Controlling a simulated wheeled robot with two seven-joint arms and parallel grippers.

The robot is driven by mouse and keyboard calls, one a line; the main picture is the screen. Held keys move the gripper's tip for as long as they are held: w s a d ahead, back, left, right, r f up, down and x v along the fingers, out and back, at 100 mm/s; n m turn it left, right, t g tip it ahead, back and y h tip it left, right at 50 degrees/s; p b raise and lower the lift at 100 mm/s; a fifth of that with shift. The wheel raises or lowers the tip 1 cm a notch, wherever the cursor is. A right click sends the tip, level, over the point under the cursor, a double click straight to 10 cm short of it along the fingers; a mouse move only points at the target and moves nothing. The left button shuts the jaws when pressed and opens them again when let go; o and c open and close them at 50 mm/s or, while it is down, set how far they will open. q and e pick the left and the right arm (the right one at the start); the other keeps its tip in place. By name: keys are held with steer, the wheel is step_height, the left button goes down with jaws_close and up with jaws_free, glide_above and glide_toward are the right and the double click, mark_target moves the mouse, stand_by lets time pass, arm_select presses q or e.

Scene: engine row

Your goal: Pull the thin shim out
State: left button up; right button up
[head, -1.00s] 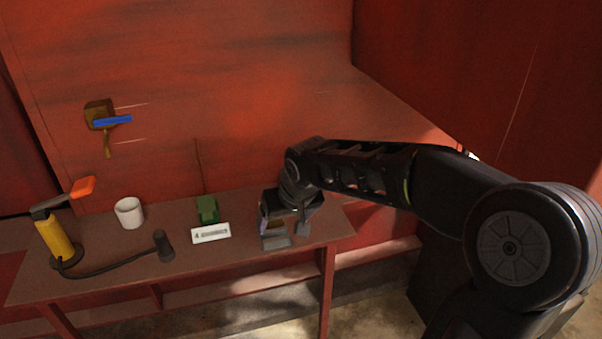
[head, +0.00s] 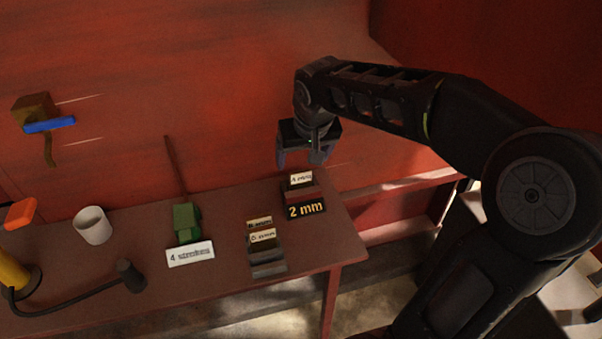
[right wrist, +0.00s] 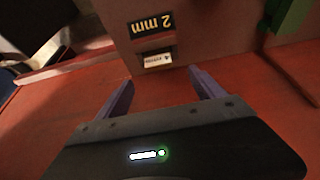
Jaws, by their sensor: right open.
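A dark block with a yellow "2 mm" label (head: 306,210) sits near the right end of the bench, with a small white label (head: 301,178) behind it. Left of it is a grey holder (head: 267,268) with two small labelled pieces (head: 262,236); their print is too small to read surely. I cannot tell which piece is the thin shim. My right gripper (head: 306,160) is open and empty, above and behind the 2 mm block. In the right wrist view the fingers (right wrist: 160,92) point toward the 2 mm label (right wrist: 152,25), apart from it. My left gripper is not in view.
A green block (head: 186,222) with a white sign (head: 191,254) stands left of the holder. A white cup (head: 93,225), a yellow tool (head: 14,275) and a black cable with a dark cylinder (head: 131,276) are further left. The red wall rises behind the bench (head: 215,285).

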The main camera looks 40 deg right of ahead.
mark_target(301, 171)
steer(key=shift+s, duration=0.1)
steer(key=shift+x, duration=1.35)
steer(key=x, duration=0.5)
steer(key=shift+s+f+p, duration=0.15)
steer(key=shift+f+p, duration=0.05)
steer(key=shift+p, duration=0.1)
steer(key=c, duration=1.5)
